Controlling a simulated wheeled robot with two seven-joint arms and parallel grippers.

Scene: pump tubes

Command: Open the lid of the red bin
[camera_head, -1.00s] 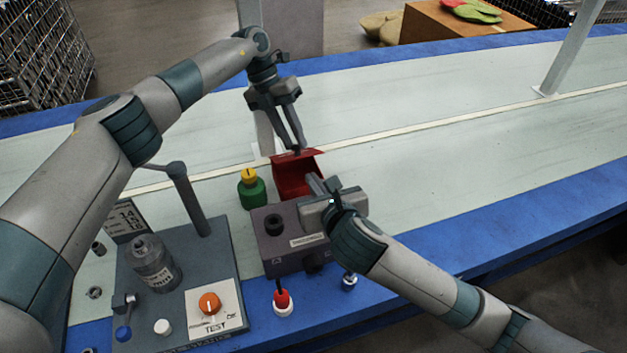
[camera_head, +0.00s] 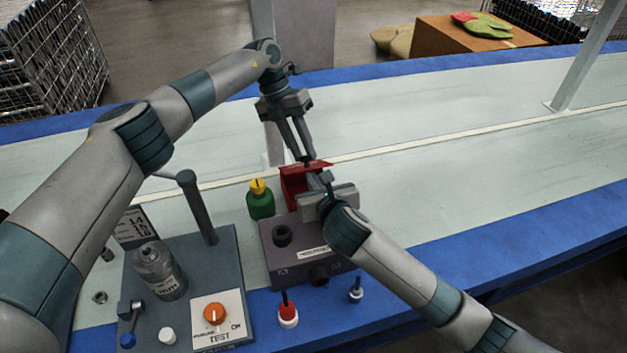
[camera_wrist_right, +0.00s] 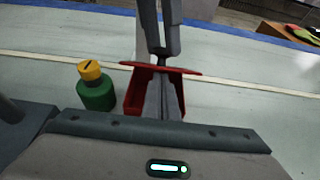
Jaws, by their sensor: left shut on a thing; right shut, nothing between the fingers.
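The red bin (camera_head: 291,188) stands on the conveyor behind a purple-grey box, and it also shows in the right wrist view (camera_wrist_right: 133,98). Its red lid (camera_head: 320,166) shows as a thin plate at the top of the bin, edge-on in the wrist view (camera_wrist_right: 185,70). My left gripper (camera_head: 306,160) reaches down from behind and is shut on the lid's edge. My right gripper (camera_head: 318,180) is shut and empty, close in front of the bin. Its fingers (camera_wrist_right: 165,98) overlap the bin in the wrist view; I cannot tell whether they touch it.
A green bottle with a yellow cap (camera_head: 260,200) stands just left of the bin. The purple-grey box (camera_head: 285,262) lies below my right gripper. A grey test panel (camera_head: 190,270) with a clear bottle (camera_head: 160,272) is at front left. The conveyor to the right (camera_head: 460,160) is clear.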

